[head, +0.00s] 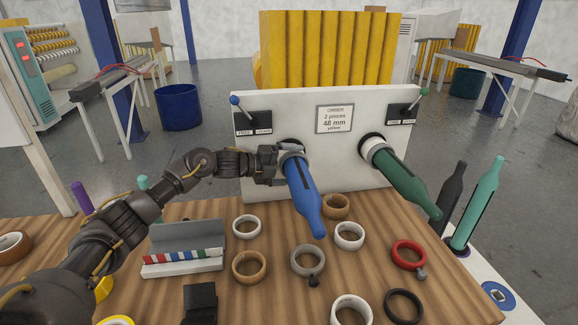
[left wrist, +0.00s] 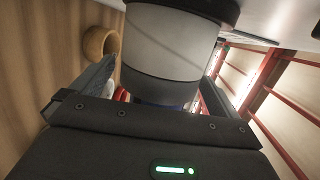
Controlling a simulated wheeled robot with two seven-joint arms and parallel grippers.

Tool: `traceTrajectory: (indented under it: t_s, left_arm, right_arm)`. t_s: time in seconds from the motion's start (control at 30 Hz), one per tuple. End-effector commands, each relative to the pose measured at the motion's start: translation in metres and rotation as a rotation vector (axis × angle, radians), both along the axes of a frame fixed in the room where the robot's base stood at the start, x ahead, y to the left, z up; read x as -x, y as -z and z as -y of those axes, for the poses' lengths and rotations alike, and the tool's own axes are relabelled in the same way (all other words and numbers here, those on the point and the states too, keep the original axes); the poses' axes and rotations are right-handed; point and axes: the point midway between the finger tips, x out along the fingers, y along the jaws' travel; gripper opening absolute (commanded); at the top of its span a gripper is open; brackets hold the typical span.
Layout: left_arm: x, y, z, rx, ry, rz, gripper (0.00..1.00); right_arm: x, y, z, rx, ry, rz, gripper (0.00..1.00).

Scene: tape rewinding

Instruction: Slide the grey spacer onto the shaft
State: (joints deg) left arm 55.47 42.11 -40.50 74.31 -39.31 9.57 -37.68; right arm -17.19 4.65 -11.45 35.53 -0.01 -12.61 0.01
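The blue shaft (head: 302,195) sticks out of the white panel towards the front. My left gripper (head: 281,163) is at its base, close to the panel. In the left wrist view, a two-toned grey cylinder (left wrist: 165,62), seemingly the grey spacer around the shaft, sits between the fingers of my left gripper (left wrist: 160,80) and against a black flange (left wrist: 205,8). The fingertips lie close at its sides; I cannot tell whether they press on it. A bit of blue shows below it. The right gripper is not in view.
The green shaft (head: 400,180) is to the right on the panel (head: 300,105). The wooden table (head: 200,280) holds white rings (head: 246,227), brown rings (head: 249,267), a grey collar (head: 308,260), a red collar (head: 409,255), a black ring (head: 404,306) and a tray (head: 184,240).

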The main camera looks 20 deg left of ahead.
Motion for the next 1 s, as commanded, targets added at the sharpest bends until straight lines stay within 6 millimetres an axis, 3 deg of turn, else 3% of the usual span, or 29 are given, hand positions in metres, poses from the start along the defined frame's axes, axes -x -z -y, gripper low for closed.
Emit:
traceTrajectory:
  t_s: [0.27,0.73,1.0]
  left_arm:
    - [0.0,0.0,0.0,0.001,0.0,0.001,1.0]
    - [0.06,-0.019,-0.063,-0.002,-0.002,0.001,1.0]
    - [0.073,-0.025,-0.075,0.0,0.001,0.0,1.0]
  right_arm:
    - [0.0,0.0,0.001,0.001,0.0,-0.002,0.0]
    - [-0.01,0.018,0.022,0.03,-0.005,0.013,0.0]
    - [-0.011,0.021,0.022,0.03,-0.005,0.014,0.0]
